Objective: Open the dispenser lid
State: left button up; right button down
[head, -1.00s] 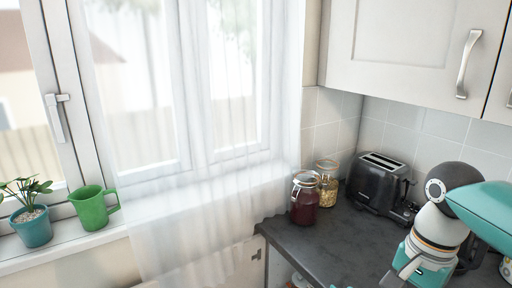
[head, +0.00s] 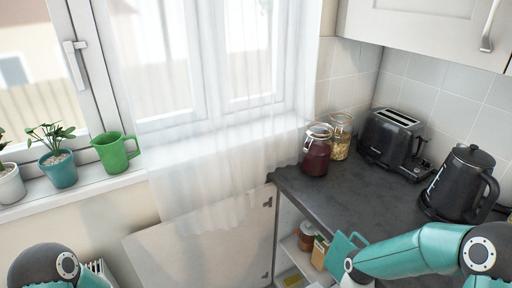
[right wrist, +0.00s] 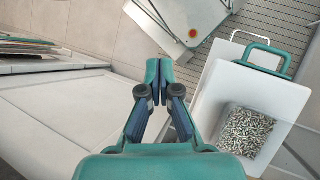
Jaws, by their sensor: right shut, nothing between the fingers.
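In the right wrist view my right gripper (right wrist: 160,75) is shut and empty, over the floor beside a pale flat panel (right wrist: 70,115). In the head view my right arm reaches in from the right in front of the counter, and its fingertips are hidden or out of frame.
The grey counter (head: 325,205) holds jars, a toaster (head: 391,138) and a black kettle (head: 460,184). Below it is an open shelf (head: 296,255) with small items. A white panel (head: 205,250) stands left of it. A white container with speckled granules (right wrist: 244,131) is right of the gripper.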

jog(key=s+a+f+n+t+y, duration=0.1)
jog(key=s+a+f+n, duration=0.1)
jog(key=f, duration=0.4)
jog(key=s+a+f+n+t+y, duration=0.1)
jog(key=s+a+f+n, duration=0.1)
jog(key=s+a+f, duration=0.3)
jog(key=shift+x, duration=0.95)
jog(key=c, duration=1.7)
grip_release()
jog(key=w+n+t, duration=0.1)
jog(key=w, duration=0.1)
jog(key=w+f+n+t, duration=0.1)
jog(key=w+t, duration=0.1)
jog(key=w+n+t, duration=0.1)
jog(key=w+t, duration=0.1)
jog(key=shift+w+d+f+h, duration=0.1)
jog(key=shift+d+f+h, duration=0.15)
jog(key=shift+h, duration=0.05)
jog(key=o, duration=0.4)
jog(key=shift+w+a+n, duration=0.15)
jog(key=shift+w+n, duration=0.05)
jog(key=shift+n, duration=0.1)
jog(key=shift+o, duration=0.2)
